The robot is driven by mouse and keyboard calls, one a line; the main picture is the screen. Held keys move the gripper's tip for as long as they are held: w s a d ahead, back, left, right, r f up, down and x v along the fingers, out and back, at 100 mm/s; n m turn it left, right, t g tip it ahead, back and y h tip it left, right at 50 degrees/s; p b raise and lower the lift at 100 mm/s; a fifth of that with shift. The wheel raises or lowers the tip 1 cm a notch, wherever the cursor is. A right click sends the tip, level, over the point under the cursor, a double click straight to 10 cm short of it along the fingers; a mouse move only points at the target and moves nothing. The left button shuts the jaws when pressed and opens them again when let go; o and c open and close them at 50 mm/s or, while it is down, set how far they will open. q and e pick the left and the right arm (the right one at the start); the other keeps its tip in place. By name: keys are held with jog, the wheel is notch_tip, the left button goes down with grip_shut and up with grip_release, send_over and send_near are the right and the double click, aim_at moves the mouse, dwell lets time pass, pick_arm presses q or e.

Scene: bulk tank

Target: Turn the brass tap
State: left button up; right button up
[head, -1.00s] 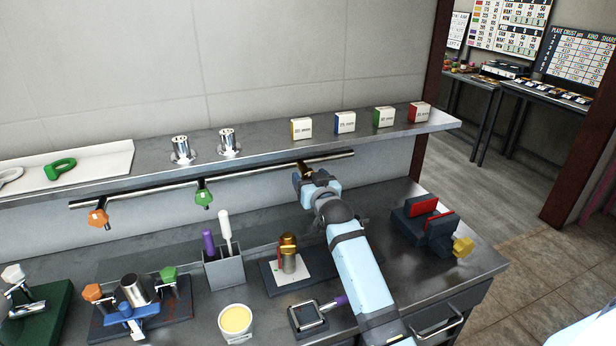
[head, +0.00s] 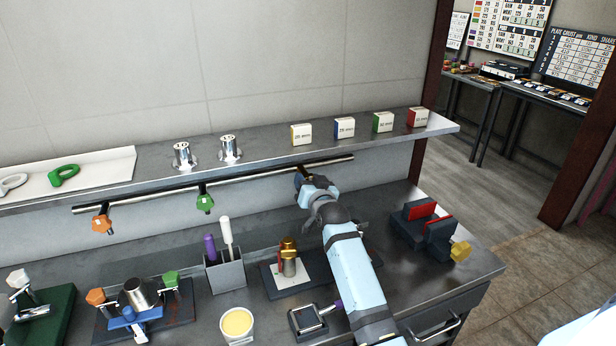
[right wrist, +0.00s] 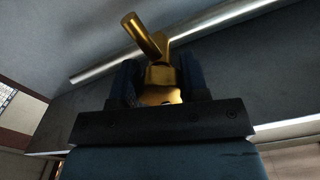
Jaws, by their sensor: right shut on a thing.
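The brass tap (right wrist: 157,75) shows in the right wrist view, hanging from the metal pipe. Its body sits between the two dark fingers of my right gripper (right wrist: 160,88), and a brass bar sticks out up and left beyond them. In the head view my right gripper (head: 303,182) reaches up to the right end of the pipe, just under the shelf. It is shut on the tap and hides most of it there. My left gripper is not in view.
An orange tap (head: 102,222) and a green tap (head: 205,202) hang from the same pipe (head: 250,179) to the left. Several small boxes and two steel cylinders stand on the shelf (head: 265,148) above. A brass-topped cylinder (head: 289,262) and a red-jawed vise (head: 425,228) stand on the bench below.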

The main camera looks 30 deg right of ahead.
jog(key=shift+m, duration=0.3)
jog(key=o, duration=0.9)
jog(key=shift+s+a+r, duration=0.1)
jog(key=shift+s, duration=0.15)
jog(key=p+v, duration=0.7)
jog(key=v, duration=0.6)
jog(key=shift+s, duration=0.15)
